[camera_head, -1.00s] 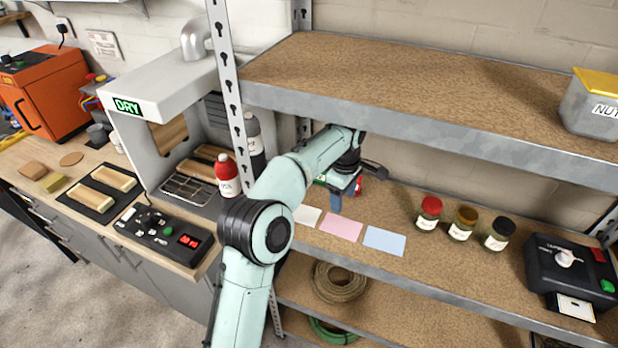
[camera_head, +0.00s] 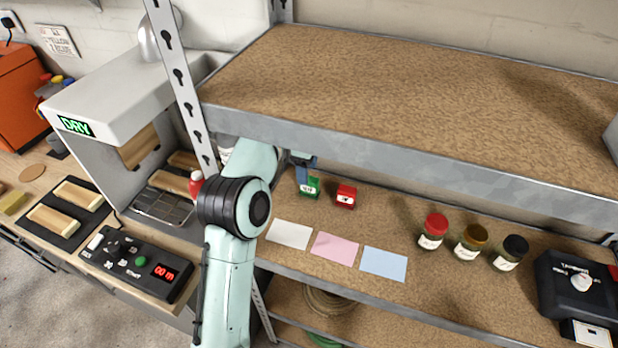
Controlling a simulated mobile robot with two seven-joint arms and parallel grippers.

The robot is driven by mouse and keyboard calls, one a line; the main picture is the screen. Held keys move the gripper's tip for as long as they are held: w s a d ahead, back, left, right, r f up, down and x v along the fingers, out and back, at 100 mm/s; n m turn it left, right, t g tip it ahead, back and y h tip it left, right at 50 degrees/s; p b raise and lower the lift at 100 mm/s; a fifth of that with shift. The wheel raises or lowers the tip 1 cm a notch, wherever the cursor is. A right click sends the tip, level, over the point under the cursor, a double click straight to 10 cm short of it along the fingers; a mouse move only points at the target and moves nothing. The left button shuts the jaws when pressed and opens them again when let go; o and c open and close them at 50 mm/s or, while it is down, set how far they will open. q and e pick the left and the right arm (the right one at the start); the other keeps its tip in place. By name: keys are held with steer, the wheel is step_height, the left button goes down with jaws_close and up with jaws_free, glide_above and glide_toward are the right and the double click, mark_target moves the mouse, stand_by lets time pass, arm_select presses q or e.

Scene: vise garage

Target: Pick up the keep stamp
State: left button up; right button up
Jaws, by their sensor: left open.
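Two small stamps stand on the middle shelf (camera_head: 375,215) under the upper board. One is a green block (camera_head: 309,187) and the other is a red block (camera_head: 346,196) to its right. Their white labels are too small to read, so I cannot tell which is the keep stamp. My left gripper (camera_head: 303,173) is open, right at the green stamp, with a blue finger showing just above and behind its left side. The upper shelf edge and my own arm hide most of the gripper. I cannot tell whether it touches the stamp. My right gripper is not in view.
White (camera_head: 289,233), pink (camera_head: 335,248) and blue (camera_head: 384,263) cards lie in front of the stamps. Jars with red (camera_head: 433,231), brown (camera_head: 471,242) and black (camera_head: 510,253) lids stand right. The upper shelf (camera_head: 400,150) overhangs closely; a slotted post (camera_head: 182,85) stands left.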

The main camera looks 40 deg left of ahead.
mark_target(310, 178)
arm_select(q)
step_height(310, 178, down, 2)
steer(key=shift+s+d+f, duration=0.1)
steer(key=shift+s+f, duration=0.05)
steer(key=shift+f, duration=0.1)
steer(key=f, duration=0.2)
steer(key=w+f+b, duration=0.1)
steer(key=f, duration=0.2)
steer(key=shift+s+r, duration=0.1)
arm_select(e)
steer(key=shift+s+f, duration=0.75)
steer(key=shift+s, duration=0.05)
arm_select(q)
steer(key=c, duration=1)
